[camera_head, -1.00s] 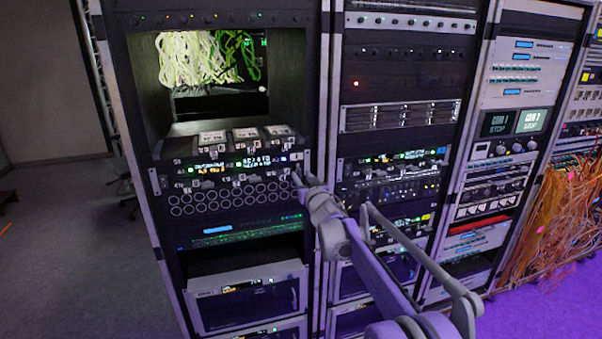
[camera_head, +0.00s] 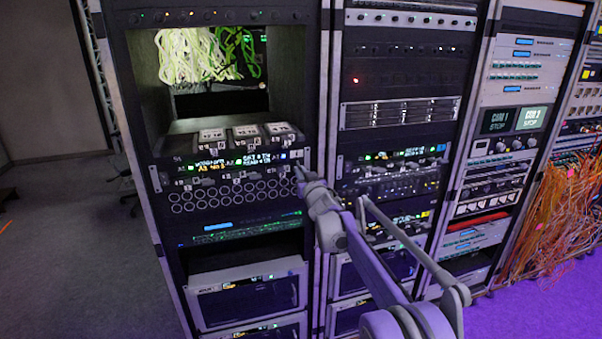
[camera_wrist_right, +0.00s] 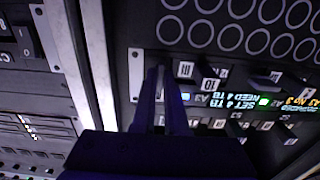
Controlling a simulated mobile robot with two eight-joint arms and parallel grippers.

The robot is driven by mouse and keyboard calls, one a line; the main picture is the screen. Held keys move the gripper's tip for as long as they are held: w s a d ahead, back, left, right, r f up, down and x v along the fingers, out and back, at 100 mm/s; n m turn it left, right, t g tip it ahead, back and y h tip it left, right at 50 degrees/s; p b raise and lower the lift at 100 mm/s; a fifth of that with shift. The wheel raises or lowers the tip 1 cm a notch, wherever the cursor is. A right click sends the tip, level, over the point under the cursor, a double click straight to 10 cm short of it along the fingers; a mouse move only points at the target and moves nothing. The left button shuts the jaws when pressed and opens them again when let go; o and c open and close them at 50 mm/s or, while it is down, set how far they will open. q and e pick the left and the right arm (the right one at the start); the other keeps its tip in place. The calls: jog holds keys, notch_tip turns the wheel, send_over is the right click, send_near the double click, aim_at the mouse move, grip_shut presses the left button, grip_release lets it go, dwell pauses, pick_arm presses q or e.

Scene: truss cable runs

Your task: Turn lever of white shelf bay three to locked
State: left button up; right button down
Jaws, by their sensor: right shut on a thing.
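The lever panel is a dark strip of small black levers, lit displays and white number tags (camera_head: 225,170), in the left rack below three white-labelled boxes (camera_head: 245,131). My right gripper (camera_head: 300,171) is at the strip's right end. In the right wrist view its two dark fingers (camera_wrist_right: 161,98) are shut at the panel's end, beside a tag marked III (camera_wrist_right: 185,69). The lever between them is largely hidden, and I cannot read its position. Other black levers (camera_wrist_right: 262,80) and a display reading "SET 4 TB NEED 4 TB" (camera_wrist_right: 237,100), upside down, are beside it. My left gripper is not in view.
A pale rack upright (camera_head: 322,120) is close to my right gripper. Further racks stand to the right, with loose orange cables (camera_head: 560,210). Open floor (camera_head: 70,240) lies at the left.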

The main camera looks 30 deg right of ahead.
jog(key=shift+n, duration=0.4)
pick_arm(q)
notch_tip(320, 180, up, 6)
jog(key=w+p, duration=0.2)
jog(key=p, duration=0.2)
pick_arm(e)
jog(key=shift+a+f+n, duration=0.1)
jog(key=shift+n, duration=4.2)
jog(key=shift+a+f+n, duration=0.1)
jog(key=shift+n, duration=4.2)
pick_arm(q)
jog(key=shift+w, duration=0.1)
pick_arm(e)
jog(key=c, duration=1)
grip_release()
jog(key=shift+o, duration=0.2)
